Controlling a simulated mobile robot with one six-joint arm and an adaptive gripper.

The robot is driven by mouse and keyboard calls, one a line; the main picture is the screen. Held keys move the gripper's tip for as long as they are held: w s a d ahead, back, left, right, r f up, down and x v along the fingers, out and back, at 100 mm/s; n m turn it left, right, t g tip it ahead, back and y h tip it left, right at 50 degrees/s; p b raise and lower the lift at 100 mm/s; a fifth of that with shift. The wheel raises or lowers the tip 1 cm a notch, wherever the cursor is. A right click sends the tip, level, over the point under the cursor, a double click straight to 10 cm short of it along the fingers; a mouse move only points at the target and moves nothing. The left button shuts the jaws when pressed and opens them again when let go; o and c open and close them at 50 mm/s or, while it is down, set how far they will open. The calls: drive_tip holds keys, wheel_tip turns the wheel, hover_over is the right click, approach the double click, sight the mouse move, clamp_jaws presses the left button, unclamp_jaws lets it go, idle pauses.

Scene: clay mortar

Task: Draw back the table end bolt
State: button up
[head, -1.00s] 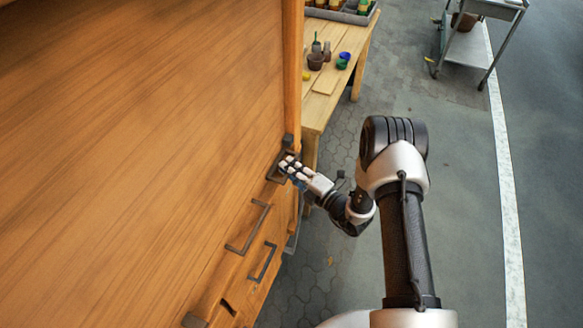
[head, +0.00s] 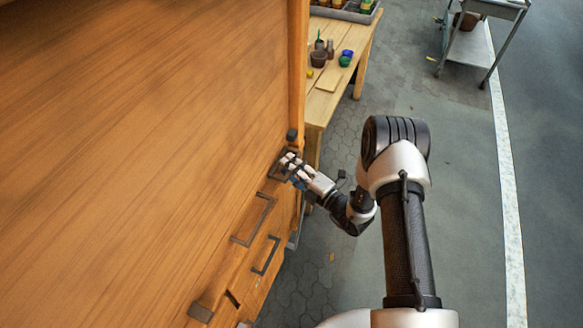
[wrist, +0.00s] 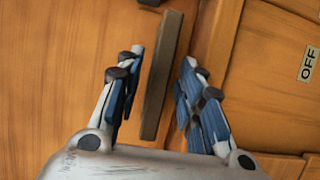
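A dark grey bar handle (head: 275,177) sits on the orange wooden front near its right corner; I take it for the table end bolt, though my fingers partly cover it. In the wrist view the grey-brown bar (wrist: 162,75) stands lengthwise between the two sets of fingers. My gripper (head: 288,165) is open around it, also seen in the wrist view (wrist: 158,95), with a gap on both sides. The bar's mounts and any sliding part are not clear.
Two more grey handles (head: 255,220) (head: 267,256) lie lower along the wooden front. Dark corner blocks (head: 291,134) (head: 200,312) stick out. An OFF label (wrist: 308,63) is right of the bar.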

drive_tip(key=v, duration=1.2)
drive_tip(key=s+a+r+n+g+y, duration=0.1)
drive_tip(key=s+a+r+n+g, duration=0.35)
drive_tip(key=r+n, duration=0.4)
drive_tip(key=s+a+r+n+g+y, duration=0.2)
drive_tip(key=s+a+r+n+g, duration=0.15)
drive_tip(key=r+n+g, duration=0.4)
drive_tip(key=s+d+r+n+g+h, duration=0.1)
drive_tip(key=s+r+n+h, duration=0.2)
drive_tip(key=s+n, duration=0.35)
drive_tip(key=s+r+n+g+h, duration=0.1)
drive_tip(key=s+r+n+h, duration=0.3)
drive_tip(key=n, duration=0.3)
drive_tip(key=s+d+r+n+t+h, duration=0.3)
drive_tip(key=d+n+h, duration=0.1)
drive_tip(key=d+n, duration=0.3)
drive_tip(key=s+d+r+n+t+h, duration=0.3)
drive_tip(key=s+d+n+h, duration=0.1)
drive_tip(key=d+n, duration=0.4)
drive_tip(key=shift+s+t+h, duration=0.35)
drive_tip(key=shift+t+h, duration=0.05)
drive_tip(key=shift+h, duration=0.3)
